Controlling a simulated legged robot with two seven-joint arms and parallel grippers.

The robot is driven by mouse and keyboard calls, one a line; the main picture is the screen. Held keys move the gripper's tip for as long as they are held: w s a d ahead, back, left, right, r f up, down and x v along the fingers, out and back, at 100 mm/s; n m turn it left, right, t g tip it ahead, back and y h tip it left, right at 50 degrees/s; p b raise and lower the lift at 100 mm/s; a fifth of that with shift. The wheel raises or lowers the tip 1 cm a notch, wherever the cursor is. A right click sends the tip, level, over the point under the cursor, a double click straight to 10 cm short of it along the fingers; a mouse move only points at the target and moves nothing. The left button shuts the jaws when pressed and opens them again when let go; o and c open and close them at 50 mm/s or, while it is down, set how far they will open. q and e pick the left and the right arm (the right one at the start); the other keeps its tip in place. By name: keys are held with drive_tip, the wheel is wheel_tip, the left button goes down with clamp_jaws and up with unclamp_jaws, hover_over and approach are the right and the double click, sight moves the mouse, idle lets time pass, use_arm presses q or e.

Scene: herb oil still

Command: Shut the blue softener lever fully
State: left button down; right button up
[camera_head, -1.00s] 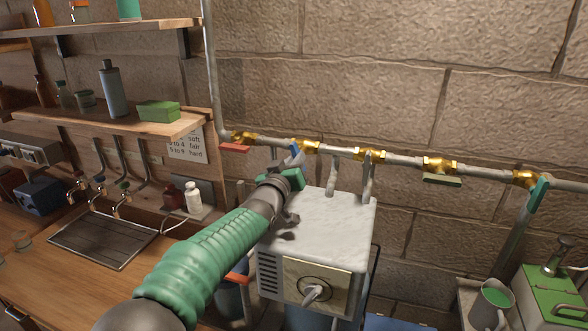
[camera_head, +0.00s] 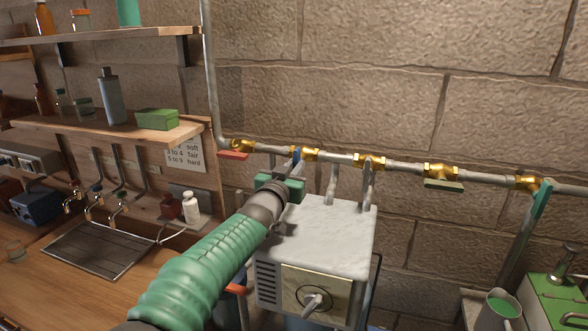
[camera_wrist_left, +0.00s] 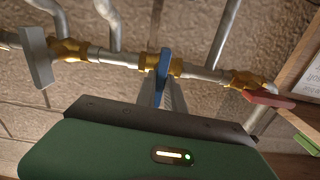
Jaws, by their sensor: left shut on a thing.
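The blue softener lever (camera_head: 297,153) sits on a brass valve of the wall pipe, behind the grey softener box. It also shows in the left wrist view (camera_wrist_left: 164,62), edge-on and standing across the pipe. My left gripper (camera_head: 291,167) reaches up to it from below, its green body just above the box's left rear corner. In the left wrist view its grey fingers (camera_wrist_left: 162,90) are shut on the blue lever, which hides part of it. My right gripper is not in view.
The grey box (camera_head: 325,235) with a pale top stands below the pipe. A red lever (camera_head: 233,155) is on the left; an olive lever (camera_head: 443,185) and a teal lever (camera_head: 541,199) are on the right. Grey pipes (camera_head: 368,185) drop close to the box.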

use_arm(q)
drive_tip(key=shift+f, duration=0.5)
drive_tip(key=c, duration=1.7)
unclamp_jaws()
drive_tip(key=shift+c, duration=0.2)
drive_tip(key=shift+o, duration=1.1)
drive_tip(key=shift+w+d, duration=0.1)
drive_tip(key=shift+w, duration=0.1)
drive_tip(key=shift+o, duration=0.3)
drive_tip(key=shift+w+r, duration=0.1)
drive_tip(key=shift+r, duration=0.05)
drive_tip(key=b+v, duration=0.4)
drive_tip(key=v, duration=1.2)
drive_tip(key=shift+s, duration=0.4)
